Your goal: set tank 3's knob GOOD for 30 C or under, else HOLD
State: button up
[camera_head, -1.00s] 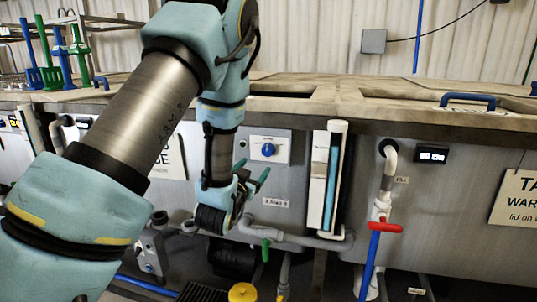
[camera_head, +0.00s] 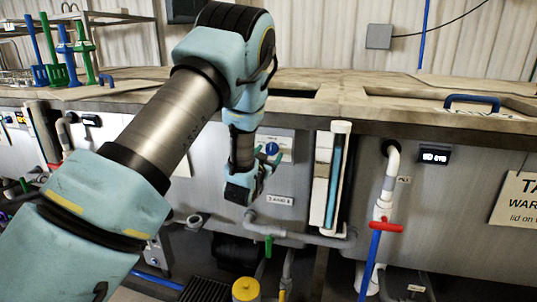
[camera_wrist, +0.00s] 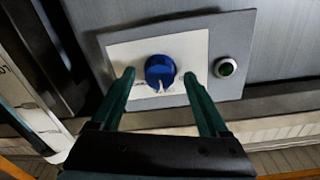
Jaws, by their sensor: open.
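A blue knob (camera_wrist: 160,71) with a pale pointer mark sits on a white label plate on a grey panel (camera_wrist: 232,90) in the wrist view. The label words are too blurred to read. In the head view the knob (camera_head: 271,148) is partly hidden by my arm. My gripper (camera_wrist: 163,76) is open, its two green fingers on either side of the knob; I cannot tell whether they touch it. In the head view my gripper (camera_head: 268,160) is in front of the panel. A small dark display (camera_head: 435,155) on the tank front right has lit characters I cannot read surely.
A sight tube (camera_head: 334,180) and a red-handled valve (camera_head: 387,226) stand right of my gripper. A yellow-topped object (camera_head: 245,289) and pipes are below.

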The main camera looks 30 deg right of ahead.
jog(key=shift+c, duration=0.2)
grip_shut()
dwell(0.3)
jog(key=shift+f+n+b, duration=0.1)
jog(key=shift+n+b, duration=0.2)
jog(key=shift+b, duration=0.25)
jog(key=shift+f+n+b, duration=0.1)
jog(key=shift+n+b, duration=0.6)
jog(key=shift+b, duration=0.1)
jog(key=n+b, duration=0.3)
jog(key=b, duration=0.1)
jog(key=n+b, duration=0.4)
jog(key=shift+n, duration=0.3)
jog(key=shift+n+b, duration=0.9)
jog(key=shift+n, duration=0.3)
jog(key=shift+s+r, duration=0.1)
jog(key=shift+r, duration=0.1)
